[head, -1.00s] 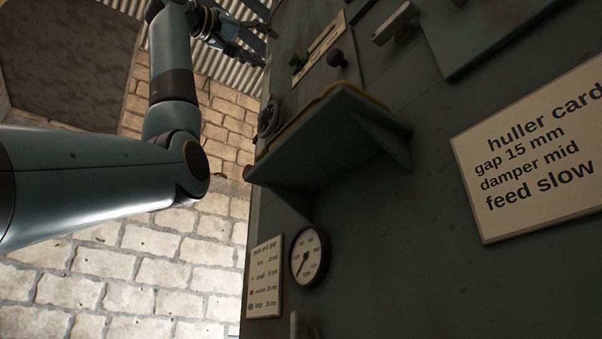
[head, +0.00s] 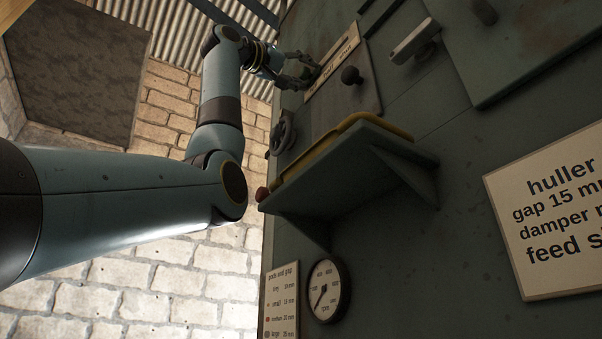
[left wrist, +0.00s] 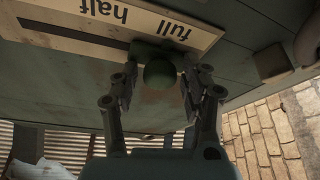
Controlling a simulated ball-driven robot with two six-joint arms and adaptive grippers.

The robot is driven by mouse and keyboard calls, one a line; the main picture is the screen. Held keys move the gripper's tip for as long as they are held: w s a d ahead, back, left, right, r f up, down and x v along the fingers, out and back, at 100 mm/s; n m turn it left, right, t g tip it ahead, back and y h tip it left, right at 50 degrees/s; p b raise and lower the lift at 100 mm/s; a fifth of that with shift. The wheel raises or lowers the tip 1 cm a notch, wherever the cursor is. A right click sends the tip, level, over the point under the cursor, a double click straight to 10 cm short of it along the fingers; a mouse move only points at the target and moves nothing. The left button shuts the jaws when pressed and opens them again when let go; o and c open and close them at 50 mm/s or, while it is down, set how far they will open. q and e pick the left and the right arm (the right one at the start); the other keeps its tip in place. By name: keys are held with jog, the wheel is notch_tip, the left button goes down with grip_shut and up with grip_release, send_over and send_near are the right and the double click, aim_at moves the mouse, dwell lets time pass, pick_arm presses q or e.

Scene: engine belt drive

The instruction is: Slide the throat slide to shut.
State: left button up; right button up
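The throat slide's label plate (head: 335,60) is tilted on the machine's front; "full" and "half" read upside down on it in the left wrist view (left wrist: 120,20). A dark green round knob (left wrist: 160,72) stands just beside the word "full". My left gripper (head: 303,72) is at the lower-left end of the label in the head view and mostly covers this knob. In the left wrist view my left gripper (left wrist: 162,90) is open, with one finger on each side of the knob and gaps showing. My right gripper is not in view.
A dark knob (head: 351,75) sits right of the label, and a lever (head: 414,40) further right. Below are a shelf (head: 350,165) with a yellow edge, a handwheel (head: 283,133), a gauge (head: 328,290) and a huller card (head: 550,210).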

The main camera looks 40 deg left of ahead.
pick_arm(q)
jog(key=c, duration=0.4)
grip_shut()
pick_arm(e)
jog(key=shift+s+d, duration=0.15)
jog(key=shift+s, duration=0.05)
